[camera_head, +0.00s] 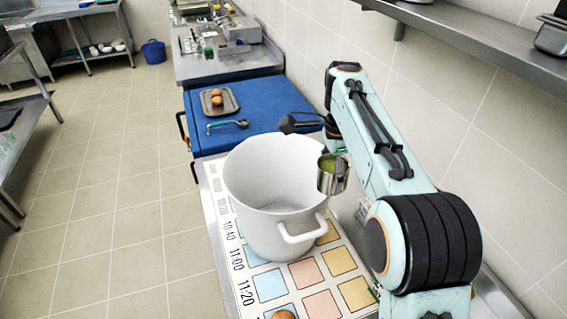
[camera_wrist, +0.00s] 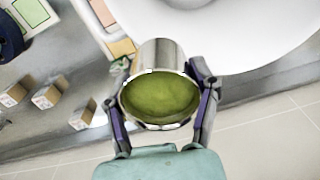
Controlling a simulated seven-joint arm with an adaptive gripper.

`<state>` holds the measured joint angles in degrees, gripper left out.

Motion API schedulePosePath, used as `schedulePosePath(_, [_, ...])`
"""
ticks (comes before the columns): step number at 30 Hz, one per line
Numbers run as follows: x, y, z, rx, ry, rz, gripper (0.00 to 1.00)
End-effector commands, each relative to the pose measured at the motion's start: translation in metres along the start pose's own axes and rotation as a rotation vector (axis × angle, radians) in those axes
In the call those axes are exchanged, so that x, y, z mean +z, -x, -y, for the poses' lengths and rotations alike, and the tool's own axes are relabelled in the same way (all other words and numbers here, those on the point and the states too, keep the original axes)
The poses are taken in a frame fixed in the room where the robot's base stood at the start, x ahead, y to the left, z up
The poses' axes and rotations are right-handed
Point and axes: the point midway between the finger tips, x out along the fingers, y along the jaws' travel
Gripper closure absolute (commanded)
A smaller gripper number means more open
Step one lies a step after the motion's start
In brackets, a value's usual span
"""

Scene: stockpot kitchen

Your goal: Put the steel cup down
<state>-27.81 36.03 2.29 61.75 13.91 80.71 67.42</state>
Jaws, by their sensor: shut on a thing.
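The steel cup (camera_head: 326,181) is held up at the right rim of the big white pot, in front of my arm. Green contents show inside it. In the wrist view the cup (camera_wrist: 160,55) sits between both fingers of my gripper (camera_wrist: 160,100), its mouth toward the camera and green filling inside. My gripper is shut on the cup. The fingers are mostly hidden in the head view, and I cannot tell there how far the cup is above the surface.
The white pot (camera_head: 262,228) stands on a mat with coloured squares and times (camera_head: 302,273). A blue-topped unit (camera_head: 265,98) behind holds a tray (camera_head: 232,106) with brown round items and a ladle (camera_head: 228,124). Small boxes (camera_wrist: 47,97) lie on the grey surface. A wall shelf (camera_head: 465,38) hangs at right.

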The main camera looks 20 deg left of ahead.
Motion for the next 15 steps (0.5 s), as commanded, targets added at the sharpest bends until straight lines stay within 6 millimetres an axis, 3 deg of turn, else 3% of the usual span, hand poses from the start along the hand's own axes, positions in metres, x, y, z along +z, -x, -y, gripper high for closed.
schedulePosePath(3, [0.027, -0.006, 0.018, -0.004, -0.111, 0.012, 0.8])
schedulePosePath(15, [0.045, -0.077, 0.047, 0.023, -0.271, 0.016, 0.8])
